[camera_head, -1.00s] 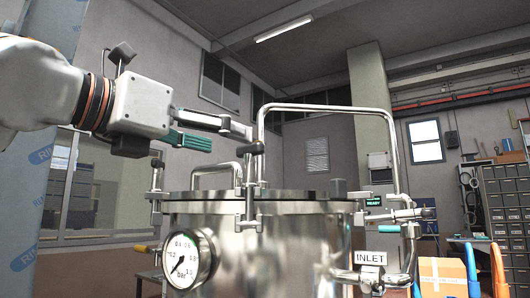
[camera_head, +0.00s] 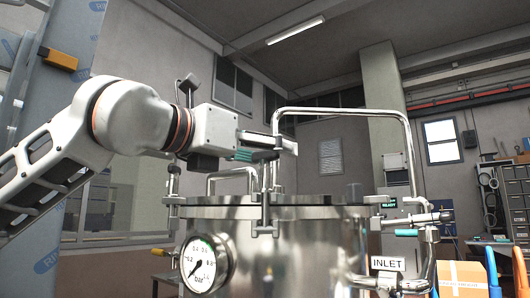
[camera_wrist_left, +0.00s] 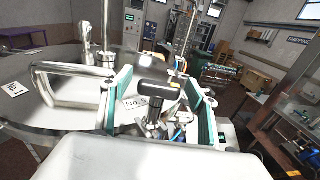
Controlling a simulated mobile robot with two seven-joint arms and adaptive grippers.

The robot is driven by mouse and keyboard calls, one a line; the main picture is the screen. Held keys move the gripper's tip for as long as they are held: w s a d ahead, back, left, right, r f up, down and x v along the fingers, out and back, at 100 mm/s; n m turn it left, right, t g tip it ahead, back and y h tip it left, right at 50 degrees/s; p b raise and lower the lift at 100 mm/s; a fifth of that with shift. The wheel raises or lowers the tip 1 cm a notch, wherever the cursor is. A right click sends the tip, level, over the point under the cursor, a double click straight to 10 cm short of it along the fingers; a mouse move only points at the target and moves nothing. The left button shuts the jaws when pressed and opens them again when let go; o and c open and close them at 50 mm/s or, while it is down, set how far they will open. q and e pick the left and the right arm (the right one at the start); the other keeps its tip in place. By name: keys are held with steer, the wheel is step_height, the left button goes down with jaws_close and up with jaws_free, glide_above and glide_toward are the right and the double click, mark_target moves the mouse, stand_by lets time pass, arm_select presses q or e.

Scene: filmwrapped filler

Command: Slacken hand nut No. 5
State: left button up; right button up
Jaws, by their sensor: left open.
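Hand nut No. 5 has a black T-shaped grip (camera_wrist_left: 160,90) on a metal clamp. In the left wrist view it stands upright beside a plate marked No.5 (camera_wrist_left: 135,103) on the steel lid (camera_wrist_left: 65,118). My left gripper (camera_wrist_left: 157,84) is open, with one teal-padded finger on each side of the grip; I cannot tell whether either touches it. My right gripper is not in view.
The steel vessel (camera_head: 300,262) carries a pressure gauge (camera_head: 205,263) in front and a tall bent pipe (camera_head: 345,111) above. An inlet pipe with an INLET sign (camera_head: 387,264) is at right. A lid handle (camera_wrist_left: 75,88) is left of the fingers. A cardboard box (camera_head: 461,278) stands at lower right.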

arm_select(q)
steer(key=c, duration=1.1)
steer(key=shift+c, duration=0.2)
steer(key=n+t+y, duration=0.2)
steer(key=shift+s+d+y, duration=0.1)
steer(key=shift+d+y, duration=0.05)
steer(key=shift+y, duration=0.25)
steer(key=shift+n+t+y, duration=0.9)
steer(key=shift+n+y, duration=0.5)
steer(key=shift+y, duration=0.4)
steer(key=o, duration=1.1)
steer(key=shift+o, duration=0.2)
